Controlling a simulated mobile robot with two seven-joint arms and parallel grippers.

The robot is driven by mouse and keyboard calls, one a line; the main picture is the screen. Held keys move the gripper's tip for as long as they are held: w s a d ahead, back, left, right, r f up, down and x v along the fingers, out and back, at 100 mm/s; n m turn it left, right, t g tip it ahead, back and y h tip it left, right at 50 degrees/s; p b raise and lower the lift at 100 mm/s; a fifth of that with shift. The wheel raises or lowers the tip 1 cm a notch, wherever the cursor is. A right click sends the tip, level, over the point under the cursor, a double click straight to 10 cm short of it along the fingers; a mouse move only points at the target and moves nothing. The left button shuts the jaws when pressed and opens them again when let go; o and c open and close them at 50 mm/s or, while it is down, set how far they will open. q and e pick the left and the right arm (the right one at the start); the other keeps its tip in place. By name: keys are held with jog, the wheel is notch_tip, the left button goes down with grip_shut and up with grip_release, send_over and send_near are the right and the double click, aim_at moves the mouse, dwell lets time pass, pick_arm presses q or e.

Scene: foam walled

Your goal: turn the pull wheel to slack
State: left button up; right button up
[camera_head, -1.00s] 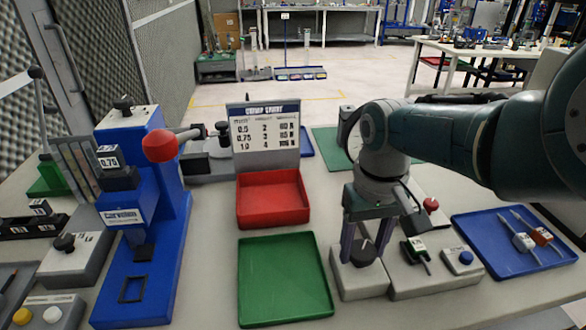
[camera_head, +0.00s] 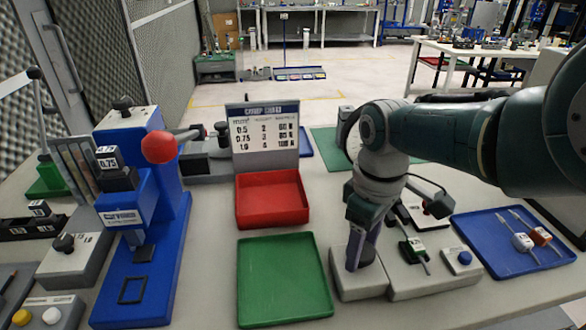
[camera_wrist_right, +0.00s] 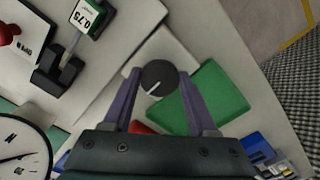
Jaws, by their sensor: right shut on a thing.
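The pull wheel, a dark round knob with a white pointer line, shows in the right wrist view (camera_wrist_right: 158,77). In the head view, the fingers mostly hide the wheel. A round dial gauge (camera_wrist_right: 20,153) is partly visible. My left gripper is not in view.
A green tray (camera_head: 285,315) and red tray (camera_head: 272,217) lie left of the tester. A blue tray (camera_head: 490,263) with wires lies farther right. A blue press (camera_head: 135,270) stands left.

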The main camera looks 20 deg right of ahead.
aim_at(363, 251)
dwell(0.4)
jog(key=o, duration=1.4)
jog(key=shift+c, duration=0.2)
jog(key=shift+r, duration=0.1)
notch_tip(363, 251, up, 8)
jog(key=p, duration=0.7)
jog(key=shift+r, duration=0.2)
jog(key=shift+r+p, duration=0.45)
jog(key=shift+r, duration=0.25)
jog(key=shift+s+f, duration=0.1)
